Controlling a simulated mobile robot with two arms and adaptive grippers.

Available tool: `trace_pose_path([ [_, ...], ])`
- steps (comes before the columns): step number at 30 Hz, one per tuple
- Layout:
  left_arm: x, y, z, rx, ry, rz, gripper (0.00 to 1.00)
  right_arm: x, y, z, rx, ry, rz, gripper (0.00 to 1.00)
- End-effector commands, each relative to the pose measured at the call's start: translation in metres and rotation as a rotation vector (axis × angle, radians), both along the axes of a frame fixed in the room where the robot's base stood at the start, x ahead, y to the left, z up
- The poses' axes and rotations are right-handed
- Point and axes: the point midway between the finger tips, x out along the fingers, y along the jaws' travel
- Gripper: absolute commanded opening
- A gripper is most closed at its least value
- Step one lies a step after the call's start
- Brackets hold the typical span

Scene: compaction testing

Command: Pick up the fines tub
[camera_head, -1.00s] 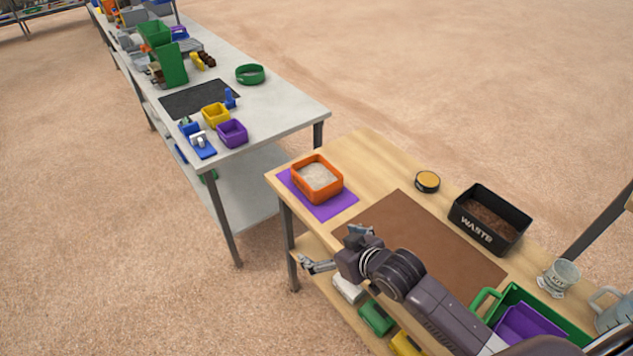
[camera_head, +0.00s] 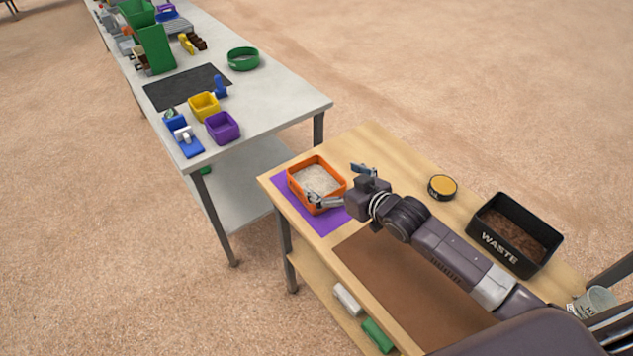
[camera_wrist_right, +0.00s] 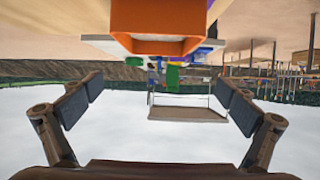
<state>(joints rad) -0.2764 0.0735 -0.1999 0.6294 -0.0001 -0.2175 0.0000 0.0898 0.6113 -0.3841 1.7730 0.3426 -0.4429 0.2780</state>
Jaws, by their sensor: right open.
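The fines tub looks to be the orange square tub (camera_head: 303,178) filled with pale grainy material. It stands upright on a purple mat (camera_head: 325,224) at the wooden table's far left corner. My right gripper (camera_head: 338,186) is open, with its fingers spread at the tub's near right side; one finger overlaps the tub's near edge in the head view. In the right wrist view the open fingers (camera_wrist_right: 157,103) have nothing between them, and the orange tub (camera_wrist_right: 165,18) shows at the top centre, ahead of them. Contact cannot be told. My left gripper is not in view.
A round tin with a yellow top (camera_head: 442,187) and a black WASTE bin (camera_head: 490,238) stand right of my arm. A brown mat (camera_head: 400,285) lies below it. A grey bench (camera_head: 270,100) with yellow and purple tubs stands beyond a gap.

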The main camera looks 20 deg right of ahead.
Motion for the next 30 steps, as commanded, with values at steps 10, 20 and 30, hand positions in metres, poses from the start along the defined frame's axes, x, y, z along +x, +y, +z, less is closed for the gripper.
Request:
trace_pose_path([
  [10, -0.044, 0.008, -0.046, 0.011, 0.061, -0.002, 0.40, -0.001, 0.000, -0.044, 0.000, 0.000, 0.000, 1.00],
  [20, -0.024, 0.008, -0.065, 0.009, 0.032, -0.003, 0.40, 0.002, 0.001, -0.065, 0.000, 0.000, 0.000, 1.00],
  [30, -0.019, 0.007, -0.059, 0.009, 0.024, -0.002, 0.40, 0.025, 0.008, -0.073, 0.001, 0.000, 0.000, 1.00],
])
